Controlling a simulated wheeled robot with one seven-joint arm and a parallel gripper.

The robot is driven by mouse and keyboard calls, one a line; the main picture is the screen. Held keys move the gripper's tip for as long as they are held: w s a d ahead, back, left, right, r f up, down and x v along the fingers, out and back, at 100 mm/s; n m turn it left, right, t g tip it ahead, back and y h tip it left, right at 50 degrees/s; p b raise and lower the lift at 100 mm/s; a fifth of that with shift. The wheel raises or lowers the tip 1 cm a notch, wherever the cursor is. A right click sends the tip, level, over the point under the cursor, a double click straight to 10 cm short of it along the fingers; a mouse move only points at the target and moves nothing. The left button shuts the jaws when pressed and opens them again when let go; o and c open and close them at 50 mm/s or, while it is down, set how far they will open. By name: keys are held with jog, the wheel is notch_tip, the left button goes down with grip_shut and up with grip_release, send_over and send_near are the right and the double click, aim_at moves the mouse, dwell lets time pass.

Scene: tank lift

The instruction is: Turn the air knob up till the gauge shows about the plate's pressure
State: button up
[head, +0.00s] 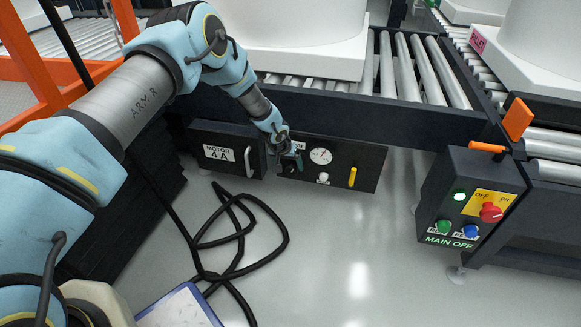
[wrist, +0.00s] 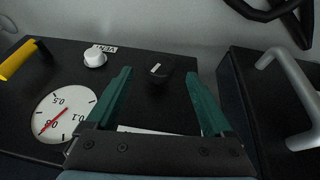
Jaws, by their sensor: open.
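The black air panel (head: 370,165) sits under the conveyor. Its round white gauge (head: 321,156) also shows in the wrist view (wrist: 62,112), where the red needle points to the lower left, across a number I cannot read surely. A black knob (wrist: 160,70) with a white mark lies between and just beyond my open green fingers; I see no contact. My gripper (head: 291,162) is at the panel's left side, and its fingers show in the wrist view (wrist: 161,76). A white plate (wrist: 140,130) is mostly hidden behind my gripper, its writing unreadable.
A white knob (wrist: 95,59) by a VENT label and a yellow lever (head: 352,177) share the panel. A handled MOTOR 4A box (head: 225,153) stands beside it. A main switch box (head: 470,205) is at right. A black hose (head: 240,235) lies on the floor.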

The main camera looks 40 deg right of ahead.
jog(key=p+v, duration=0.1)
jog(key=v, duration=0.6)
jog(key=shift+p, duration=0.35)
jog(key=shift+a+r, duration=0.1)
jog(key=shift+r, duration=0.1)
jog(key=w+a+r+n+y, duration=0.1)
jog(key=w+a+r, duration=0.4)
jog(key=a, duration=0.4)
jog(key=w+a+r+n+t+y, duration=0.1)
jog(key=w+a+r+n, duration=0.1)
jog(key=w+a+r, duration=0.35)
jog(key=w+a+r+n+y, duration=0.1)
jog(key=w+a+r, duration=0.1)
jog(key=a+r, duration=0.65)
jog(key=s+a+r+n, duration=0.1)
jog(key=a+r, duration=0.1)
jog(key=a, duration=0.7)
jog(key=s+a+r+n, duration=0.2)
jog(key=a+r, duration=0.1)
jog(key=a, duration=0.7)
jog(key=s+a+r+n+g+y, duration=0.1)
jog(key=s+a+r+n, duration=0.25)
jog(key=s+a, duration=0.8)
notch_tip(320, 180, up, 37)
jog(key=a+p, duration=0.1)
jog(key=p, duration=3.5)
jog(key=shift+w+a, duration=0.3)
jog(key=shift+a, duration=0.1)
